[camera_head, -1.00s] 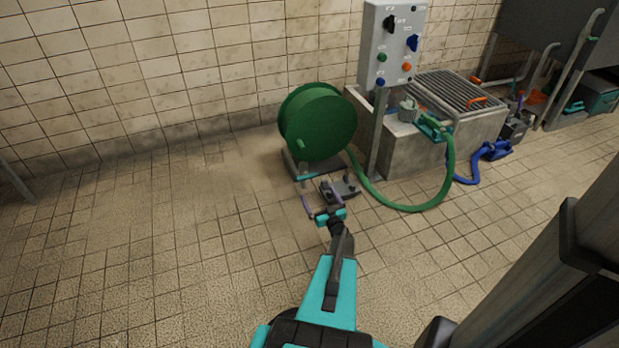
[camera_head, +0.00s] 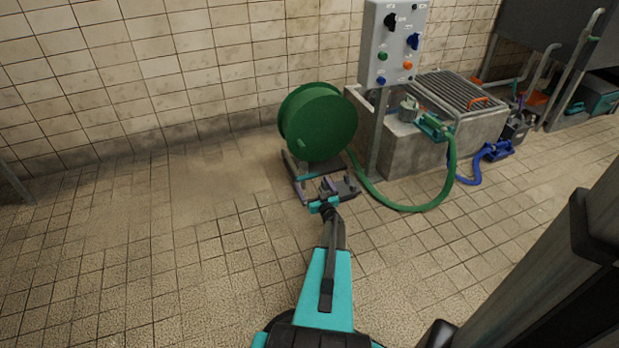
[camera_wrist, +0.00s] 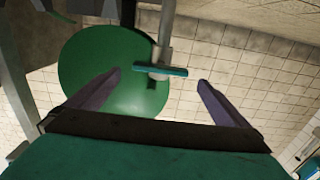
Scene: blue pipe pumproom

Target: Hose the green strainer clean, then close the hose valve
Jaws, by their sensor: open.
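My gripper (camera_head: 325,184) is open and low over the floor, in front of the green hose reel (camera_head: 318,122). In the wrist view, a teal bar-shaped handle (camera_wrist: 160,71) on a pale grey post shows between the spread purple fingers. The fingers do not grip it. I cannot tell for certain that it is the hose valve. The green hose (camera_head: 408,208) curves from the reel across the floor up to a green nozzle piece (camera_head: 433,127) at the basin. A small grey-green cup-like thing (camera_head: 409,109) stands on the basin corner; I cannot tell whether it is the strainer.
A concrete basin (camera_head: 425,151) with a metal grate (camera_head: 458,91) stands to the right. A grey control box (camera_head: 391,45) stands on a post beside the reel. The tiled floor at left is clear.

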